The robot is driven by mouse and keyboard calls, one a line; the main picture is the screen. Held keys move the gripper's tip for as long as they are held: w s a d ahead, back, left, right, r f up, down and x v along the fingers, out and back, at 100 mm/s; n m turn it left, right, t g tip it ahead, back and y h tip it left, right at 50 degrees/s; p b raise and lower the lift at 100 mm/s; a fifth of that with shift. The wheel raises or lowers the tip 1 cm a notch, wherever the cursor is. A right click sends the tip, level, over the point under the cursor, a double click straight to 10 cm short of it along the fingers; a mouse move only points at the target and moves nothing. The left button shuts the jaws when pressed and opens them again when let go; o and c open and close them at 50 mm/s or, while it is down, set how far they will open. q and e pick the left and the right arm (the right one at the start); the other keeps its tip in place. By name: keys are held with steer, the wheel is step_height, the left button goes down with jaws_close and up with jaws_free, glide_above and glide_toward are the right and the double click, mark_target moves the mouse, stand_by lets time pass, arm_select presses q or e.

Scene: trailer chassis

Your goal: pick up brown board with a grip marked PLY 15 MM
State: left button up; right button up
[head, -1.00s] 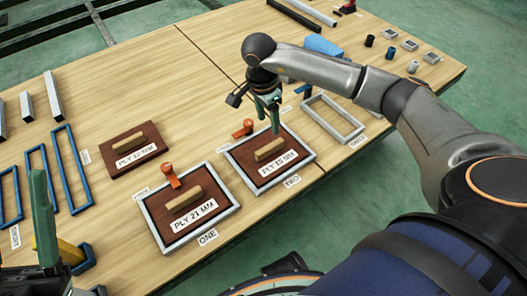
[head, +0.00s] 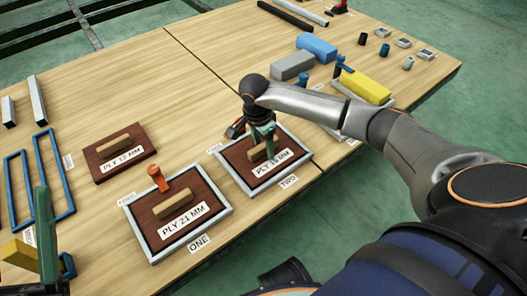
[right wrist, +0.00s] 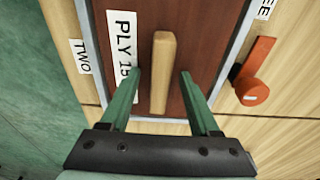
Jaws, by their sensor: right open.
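The brown board (head: 243,168) marked PLY 15 MM lies inside a grey frame (head: 223,177) by the label TWO. A pale wooden grip bar stands on it. My right gripper (head: 265,138) is open, low over this board. In the right wrist view, the grip bar (right wrist: 161,85) shows between the open green fingers (right wrist: 160,72), one on each side with gaps. Whether the fingertips touch the board (right wrist: 188,40) cannot be told. Only part of my left gripper (head: 47,235) shows at the left edge; its jaw state is unclear.
The PLY 21 MM board (head: 150,222) lies in frame ONE, with an orange clamp (head: 158,178) at its edge. Another brown board (head: 105,168) lies farther left. Yellow (head: 365,86), grey (head: 292,66) and blue (head: 317,47) blocks stand right. An orange clamp (right wrist: 252,85) is close beside my right fingers.

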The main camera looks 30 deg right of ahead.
jaws_close()
stand_by(0.5)
steer(key=shift+r, duration=0.1)
stand_by(0.8)
